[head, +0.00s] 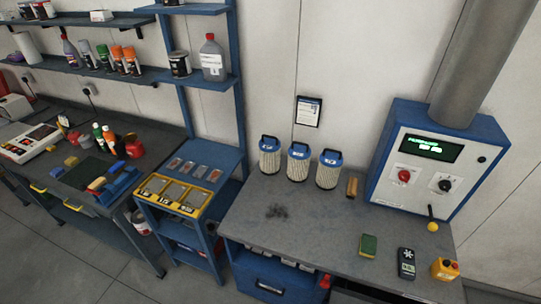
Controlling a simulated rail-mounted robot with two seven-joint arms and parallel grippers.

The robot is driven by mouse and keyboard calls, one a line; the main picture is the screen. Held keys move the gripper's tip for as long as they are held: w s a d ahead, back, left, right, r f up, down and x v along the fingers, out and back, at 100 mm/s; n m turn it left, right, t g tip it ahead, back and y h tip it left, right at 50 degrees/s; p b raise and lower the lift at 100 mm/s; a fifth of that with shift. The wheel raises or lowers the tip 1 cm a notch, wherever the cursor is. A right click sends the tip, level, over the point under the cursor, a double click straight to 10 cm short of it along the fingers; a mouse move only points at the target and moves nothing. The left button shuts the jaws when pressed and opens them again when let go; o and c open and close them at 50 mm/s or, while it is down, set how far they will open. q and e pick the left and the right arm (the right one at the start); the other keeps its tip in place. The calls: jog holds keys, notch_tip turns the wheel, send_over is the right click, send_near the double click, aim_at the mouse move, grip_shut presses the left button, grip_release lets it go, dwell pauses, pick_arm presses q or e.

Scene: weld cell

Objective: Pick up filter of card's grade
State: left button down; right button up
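Three upright filters stand in a row near the back of the grey bench: a left one (269,160), a middle one (298,165) and a right one (327,173). Each has a pale pleated cylindrical body and a blue cap with a handle. Any grade marks on them are too small to read. A card (309,111) in a dark frame hangs on the wall above them; its text is not legible. Neither of my grippers is in view.
A blue control cabinet (415,165) with a green-lit display stands right of the filters. A green-yellow sponge (368,246), a dark handheld meter (406,262) and a yellow button box (445,269) sit along the front. The bench middle (310,220) is clear.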

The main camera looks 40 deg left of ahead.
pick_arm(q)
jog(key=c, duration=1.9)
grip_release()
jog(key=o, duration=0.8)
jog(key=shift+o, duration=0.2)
